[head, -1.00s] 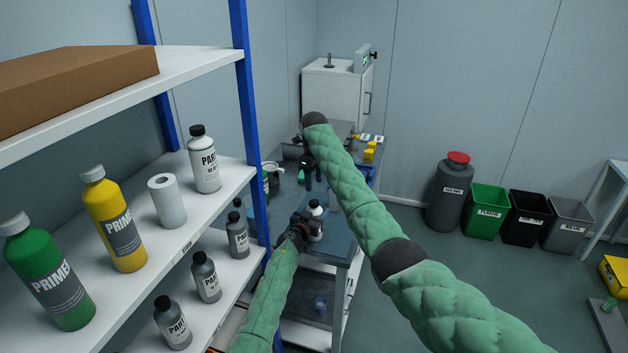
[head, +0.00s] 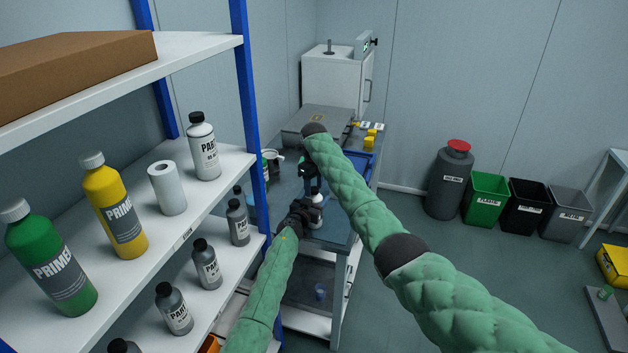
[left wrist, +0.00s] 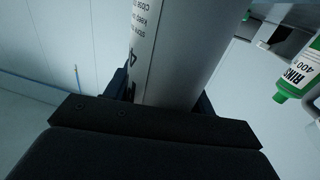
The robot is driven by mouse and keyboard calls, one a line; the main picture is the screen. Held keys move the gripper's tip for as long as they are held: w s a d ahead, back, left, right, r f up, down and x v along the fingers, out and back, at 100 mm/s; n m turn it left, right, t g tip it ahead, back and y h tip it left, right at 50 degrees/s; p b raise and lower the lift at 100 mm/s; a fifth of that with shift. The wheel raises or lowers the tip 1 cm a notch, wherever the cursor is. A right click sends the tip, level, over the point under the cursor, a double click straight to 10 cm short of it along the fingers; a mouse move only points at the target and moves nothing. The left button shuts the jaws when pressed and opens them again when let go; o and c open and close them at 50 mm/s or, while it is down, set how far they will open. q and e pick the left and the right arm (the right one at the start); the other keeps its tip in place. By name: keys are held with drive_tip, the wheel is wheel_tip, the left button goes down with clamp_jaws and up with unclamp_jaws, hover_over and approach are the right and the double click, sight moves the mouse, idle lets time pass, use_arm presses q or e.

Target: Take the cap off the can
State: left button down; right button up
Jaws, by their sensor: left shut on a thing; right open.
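The can is a pale cylinder with dark print. In the head view the can (head: 317,211) stands out small above the bench, partly covered by my left gripper (head: 306,212). In the left wrist view the can (left wrist: 185,50) runs up out of the picture, between the fingers of my left gripper (left wrist: 165,100), which is shut on its body. The top of the can shows as a small white spot in the head view; I cannot make out the cap clearly. My right gripper (head: 310,180) is open, just above the can's top; contact cannot be told.
A shelf (head: 215,185) with bottles and a paper roll (head: 167,188) stands close on the left, its blue post (head: 251,120) beside my left arm. The bench (head: 335,232) carries a grey case (head: 318,121) and a blue tray (head: 358,163). Bins (head: 485,200) stand right; the floor between is clear.

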drive_tip(key=shift+f, duration=0.15)
drive_tip(key=shift+c, duration=0.5)
drive_tip(key=c, duration=0.9)
